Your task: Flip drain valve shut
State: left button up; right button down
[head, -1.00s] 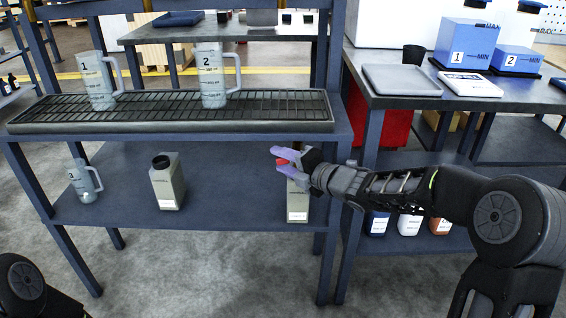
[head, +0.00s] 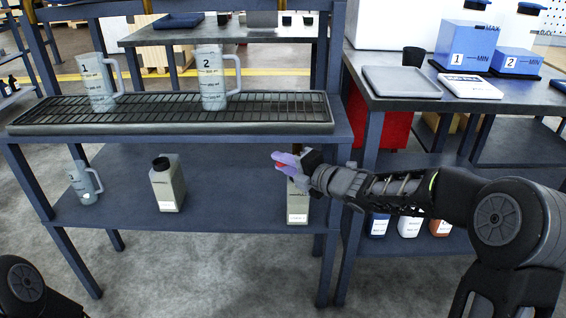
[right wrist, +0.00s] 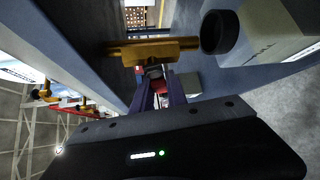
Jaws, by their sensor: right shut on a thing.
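My right gripper (head: 284,163) is under the drip-tray shelf, in front of a bottle on the lower shelf. Its purple fingers are shut on a small red handle (right wrist: 160,86), of which only a little shows. In the right wrist view the red piece lies between the fingers, just beside a brass valve (right wrist: 152,50) that has a straight pipe end. The valve body is hidden in the head view. The handle's exact angle is hard to tell. My left gripper is not in view.
A bottle with a black cap (right wrist: 218,32) stands close beside the valve. Another grey bottle (head: 167,185) and a jug (head: 84,183) stand on the lower shelf. Jugs 1 (head: 98,85) and 2 (head: 210,80) stand on the drip tray (head: 280,112).

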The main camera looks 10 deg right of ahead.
jog(key=shift+m+t+y+b, duration=0.6)
jog(key=shift+m+t+b, duration=0.15)
jog(key=shift+b, duration=1.75)
jog(key=shift+r, duration=0.3)
jog(key=shift+r+m+t, duration=0.15)
jog(key=shift+m+t, duration=0.1)
jog(key=c, duration=1.3)
grip_release()
